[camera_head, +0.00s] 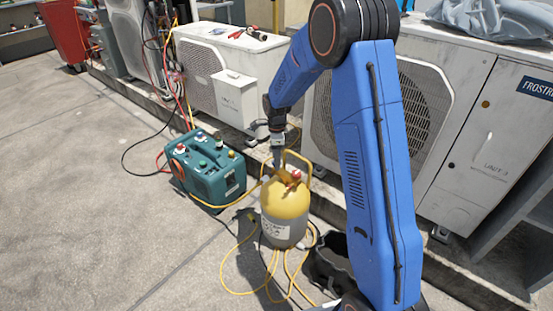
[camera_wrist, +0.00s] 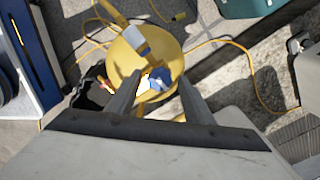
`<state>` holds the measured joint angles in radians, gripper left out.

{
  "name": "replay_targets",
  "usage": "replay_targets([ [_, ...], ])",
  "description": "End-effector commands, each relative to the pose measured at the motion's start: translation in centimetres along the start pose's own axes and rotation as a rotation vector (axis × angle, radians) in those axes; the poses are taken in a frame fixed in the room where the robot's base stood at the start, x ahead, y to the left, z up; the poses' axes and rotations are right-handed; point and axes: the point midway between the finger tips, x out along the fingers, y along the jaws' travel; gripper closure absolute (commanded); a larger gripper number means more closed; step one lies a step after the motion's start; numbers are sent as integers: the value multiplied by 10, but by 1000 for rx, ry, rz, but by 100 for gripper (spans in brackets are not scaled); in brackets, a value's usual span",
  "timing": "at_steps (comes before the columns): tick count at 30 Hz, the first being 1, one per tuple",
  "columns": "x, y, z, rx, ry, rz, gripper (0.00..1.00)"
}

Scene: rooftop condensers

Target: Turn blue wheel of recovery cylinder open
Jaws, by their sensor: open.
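The recovery cylinder (camera_head: 284,231) stands upright on the ground, grey below with a yellow top and a yellow handle. In the wrist view its yellow top (camera_wrist: 122,62) is seen from above. The blue wheel (camera_wrist: 160,79) shows near the middle of that view, between my fingers. My gripper (camera_wrist: 161,82) is open, with one finger on each side of the wheel; I cannot tell whether either touches it. In the head view my gripper (camera_head: 277,163) points down at the cylinder's valve area. The blue wheel cannot be made out there. A red knob (camera_head: 297,174) shows beside the valve.
A teal recovery machine (camera_head: 215,172) stands left of the cylinder. Yellow hoses (camera_head: 272,275) loop around the cylinder's base. A black bag (camera_head: 332,258) lies to its right. White condenser units (camera_head: 220,75) line the back. Open concrete (camera_head: 90,190) lies to the left.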

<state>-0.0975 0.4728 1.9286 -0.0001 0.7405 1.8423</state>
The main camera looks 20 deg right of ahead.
Motion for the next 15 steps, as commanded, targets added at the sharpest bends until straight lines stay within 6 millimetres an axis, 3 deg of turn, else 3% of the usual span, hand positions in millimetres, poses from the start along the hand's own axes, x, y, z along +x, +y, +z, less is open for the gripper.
replay_targets([
  [6,0,0,0,0,0,0,53],
  [12,0,0,0,0,0,0,94],
  [15,0,0,0,-1,0,0,94],
])
